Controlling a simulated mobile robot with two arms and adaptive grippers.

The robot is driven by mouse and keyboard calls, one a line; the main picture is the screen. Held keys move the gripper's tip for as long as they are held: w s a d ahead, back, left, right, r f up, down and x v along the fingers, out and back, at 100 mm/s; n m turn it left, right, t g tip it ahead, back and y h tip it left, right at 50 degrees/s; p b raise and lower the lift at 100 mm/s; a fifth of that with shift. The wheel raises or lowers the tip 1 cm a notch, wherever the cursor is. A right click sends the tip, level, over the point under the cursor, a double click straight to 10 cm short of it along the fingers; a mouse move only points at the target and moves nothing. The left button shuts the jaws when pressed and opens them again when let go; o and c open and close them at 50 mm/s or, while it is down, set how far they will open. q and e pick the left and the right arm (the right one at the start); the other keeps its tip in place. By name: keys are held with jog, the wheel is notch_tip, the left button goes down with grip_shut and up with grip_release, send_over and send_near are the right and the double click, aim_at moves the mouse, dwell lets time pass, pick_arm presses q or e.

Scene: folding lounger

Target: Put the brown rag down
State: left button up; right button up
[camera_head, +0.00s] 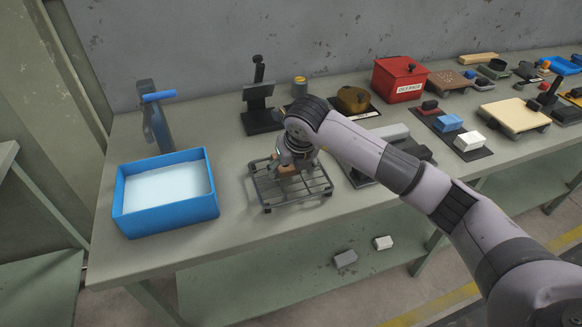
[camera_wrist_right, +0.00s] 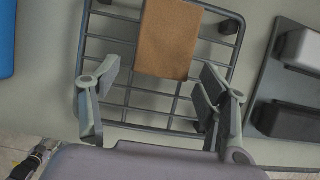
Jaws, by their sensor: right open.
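My right gripper (camera_head: 288,163) is open over the wire rack (camera_head: 266,195). The open fingers (camera_wrist_right: 160,84) are on either side of the block's near end, with nothing visibly held. My left gripper is in neither view.
A blue tub (camera_head: 168,222) of pale liquid stands left of the rack. A dark stand (camera_head: 262,118) and a red box (camera_head: 399,79) are behind. A mat with blue and white blocks (camera_head: 469,141) is to the right. Bare bench lies between tub and rack.

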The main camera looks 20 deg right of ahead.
jog(key=b+v, duration=0.1)
jog(key=v, duration=1.1)
